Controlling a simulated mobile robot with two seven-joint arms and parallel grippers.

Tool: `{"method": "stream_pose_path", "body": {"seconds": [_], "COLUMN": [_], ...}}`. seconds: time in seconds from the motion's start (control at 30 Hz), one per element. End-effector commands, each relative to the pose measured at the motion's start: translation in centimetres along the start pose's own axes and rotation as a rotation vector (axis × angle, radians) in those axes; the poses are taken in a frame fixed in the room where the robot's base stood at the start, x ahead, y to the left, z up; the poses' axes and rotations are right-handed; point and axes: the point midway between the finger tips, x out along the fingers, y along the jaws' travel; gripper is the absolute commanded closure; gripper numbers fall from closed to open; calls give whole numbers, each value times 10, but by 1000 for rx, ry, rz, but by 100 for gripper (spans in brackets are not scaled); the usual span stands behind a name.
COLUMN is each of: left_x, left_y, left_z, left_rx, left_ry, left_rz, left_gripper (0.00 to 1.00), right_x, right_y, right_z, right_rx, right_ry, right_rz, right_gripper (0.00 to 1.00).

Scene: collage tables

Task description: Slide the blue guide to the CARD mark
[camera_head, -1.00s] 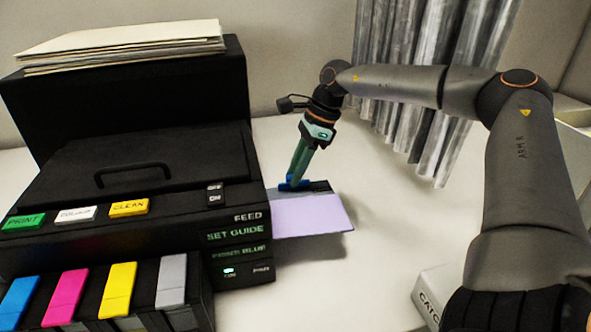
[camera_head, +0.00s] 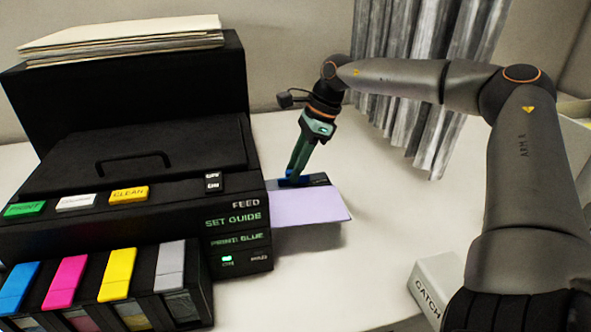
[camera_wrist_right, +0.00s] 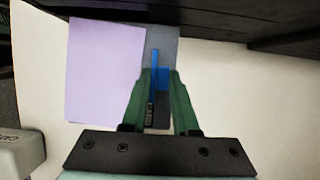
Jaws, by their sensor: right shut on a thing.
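The blue guide (camera_head: 286,174) sits on the dark feed tray (camera_head: 318,180) at the printer's right side. In the right wrist view the blue guide (camera_wrist_right: 155,62) stands between the fingers of my right gripper (camera_wrist_right: 158,78), which is shut on it. In the head view my right gripper (camera_head: 294,174) reaches down to the guide from above. The CARD mark (camera_wrist_right: 150,112) seems to be the small pale lettering on the tray, close to the guide; I cannot read it clearly. A lilac sheet (camera_head: 308,207) lies beside the guide. My left gripper does not show.
The black printer (camera_head: 130,190) stands left of the tray, its panel reading SET GUIDE. Several ink cartridges (camera_head: 118,275) fill its front. A white CATCH box (camera_head: 437,280) is at the lower right. Grey curtain strips (camera_head: 410,100) hang behind. The white table right of the sheet is clear.

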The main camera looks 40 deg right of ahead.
Motion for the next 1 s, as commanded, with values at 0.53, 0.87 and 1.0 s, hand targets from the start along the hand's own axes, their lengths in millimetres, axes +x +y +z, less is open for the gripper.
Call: {"method": "stream_pose_path", "body": {"seconds": [0.53,0.87,1.0], "left_x": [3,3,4], "left_y": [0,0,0], "left_z": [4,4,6], "left_rx": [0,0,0], "left_ry": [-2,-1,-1], "left_rz": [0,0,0], "left_gripper": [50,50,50], "right_x": [-1,0,-12], "right_y": [1,2,1], "right_z": [1,0,1], "right_rx": [0,0,0], "right_ry": [-3,0,-1], "right_rz": [4,7,3], "right_gripper": [57,50,50]}}
